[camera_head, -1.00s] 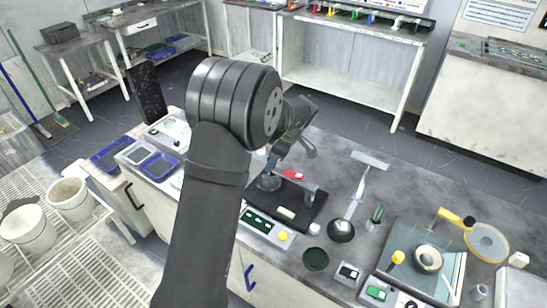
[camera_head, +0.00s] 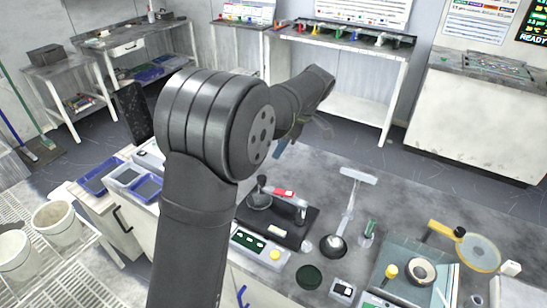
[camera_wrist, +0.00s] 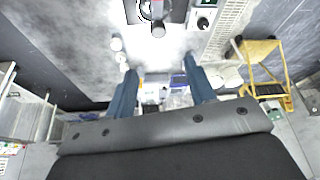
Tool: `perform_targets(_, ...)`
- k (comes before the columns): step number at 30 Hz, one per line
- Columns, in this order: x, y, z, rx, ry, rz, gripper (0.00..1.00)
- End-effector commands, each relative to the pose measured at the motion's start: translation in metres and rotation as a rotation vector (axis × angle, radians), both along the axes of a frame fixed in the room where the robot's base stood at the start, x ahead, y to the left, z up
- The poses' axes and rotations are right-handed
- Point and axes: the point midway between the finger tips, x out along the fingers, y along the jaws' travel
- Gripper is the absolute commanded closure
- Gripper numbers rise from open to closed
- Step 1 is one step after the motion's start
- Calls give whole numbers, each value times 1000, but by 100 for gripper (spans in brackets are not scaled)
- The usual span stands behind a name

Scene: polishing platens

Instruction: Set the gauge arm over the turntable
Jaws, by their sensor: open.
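A black base plate (camera_head: 272,235) lies on the grey bench, right of my arm. A small round metal disc (camera_head: 259,201), which looks like the turntable, sits at its left with a dark knob above it. A grey bar on a post (camera_head: 300,214), probably the gauge arm, stands at the plate's right side; whether it reaches over the disc is unclear. In the wrist view part of the black plate (camera_wrist: 178,15) shows at the top edge. My gripper (camera_head: 312,128) is above and behind the plate, apart from it. Its blue fingers (camera_wrist: 160,66) are spread and empty.
A control box (camera_head: 260,246) with a yellow button is in front of the plate. A metal T-shaped stand (camera_head: 350,200) with a dark bowl is to its right. A yellow-handled magnifier (camera_head: 478,252) stands further right. Blue trays (camera_head: 98,178) are at left.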

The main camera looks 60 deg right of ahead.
Motion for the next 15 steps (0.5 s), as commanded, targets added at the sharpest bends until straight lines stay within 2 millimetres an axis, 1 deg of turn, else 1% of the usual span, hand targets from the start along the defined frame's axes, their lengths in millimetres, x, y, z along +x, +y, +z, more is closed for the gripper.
perform_targets(1, -3, -1, 7, -2, -1, -1, 50)
perform_targets(3, -5, -2, 13, 0, 0, 0, 50)
perform_targets(6, -8, -2, 19, 0, 1, 0, 50)
perform_targets(15, -8, -2, 20, 1, 0, 0, 50)
